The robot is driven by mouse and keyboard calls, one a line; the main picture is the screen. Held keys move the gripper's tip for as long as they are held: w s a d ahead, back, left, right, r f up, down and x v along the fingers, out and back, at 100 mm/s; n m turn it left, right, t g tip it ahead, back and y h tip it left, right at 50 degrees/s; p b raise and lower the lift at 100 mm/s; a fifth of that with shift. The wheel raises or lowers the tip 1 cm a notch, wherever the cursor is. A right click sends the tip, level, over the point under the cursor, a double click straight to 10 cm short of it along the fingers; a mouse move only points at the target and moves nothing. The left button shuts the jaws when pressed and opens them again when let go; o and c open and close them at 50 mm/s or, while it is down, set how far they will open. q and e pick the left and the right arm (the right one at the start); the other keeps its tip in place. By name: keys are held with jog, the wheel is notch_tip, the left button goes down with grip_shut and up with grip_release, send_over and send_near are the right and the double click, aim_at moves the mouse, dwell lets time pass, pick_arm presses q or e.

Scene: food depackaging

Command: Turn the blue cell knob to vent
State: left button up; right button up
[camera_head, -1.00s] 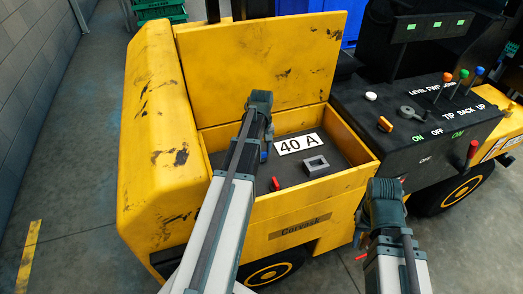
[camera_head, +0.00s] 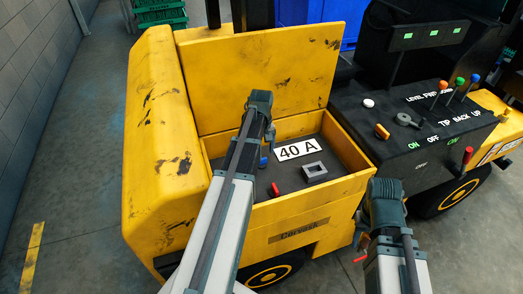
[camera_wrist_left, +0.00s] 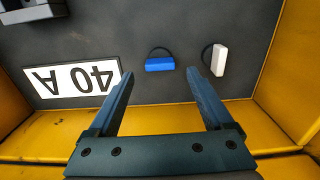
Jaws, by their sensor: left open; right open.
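The blue cell knob (camera_wrist_left: 159,64) is a small blue bar on the dark floor of the yellow battery compartment. It lies crosswise in the left wrist view, with a dark arc marking behind it. In the head view it shows as a small blue spot (camera_head: 264,161) just under my left gripper (camera_head: 268,140). My left gripper (camera_wrist_left: 160,75) is open and empty. Its fingertips are to either side of the blue knob in the picture, with the knob just beyond them; contact cannot be told. My right gripper (camera_head: 360,238) is outside the compartment, low in front; its fingers are partly hidden.
A white knob (camera_wrist_left: 218,60) stands upright beside the blue one. A red knob (camera_head: 275,189), a "40 A" plate (camera_head: 298,149) and a grey square block (camera_head: 314,171) are also in the compartment. Yellow walls and a raised lid (camera_head: 260,75) enclose it. A black lever console (camera_head: 430,120) is right.

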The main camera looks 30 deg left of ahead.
aim_at(262, 159)
pick_arm(q)
notch_tip(262, 159, up, 10)
jog(key=p, duration=0.9)
jog(key=shift+r, duration=0.15)
jog(key=s+d+m, duration=0.4)
jog(key=s+d, duration=0.1)
jog(key=d, duration=0.5)
jog(key=s+d+m, duration=0.5)
jog(key=s+d, duration=0.1)
jog(key=d, duration=0.4)
jog(key=s+d+m+y, duration=0.1)
jog(key=s+d+m, duration=0.3)
jog(key=d, duration=0.6)
jog(key=shift+s+d+m, duration=0.3)
jog(key=shift+s+m, duration=0.1)
jog(key=shift+s, duration=0.4)
jog(key=shift+w+a, duration=0.1)
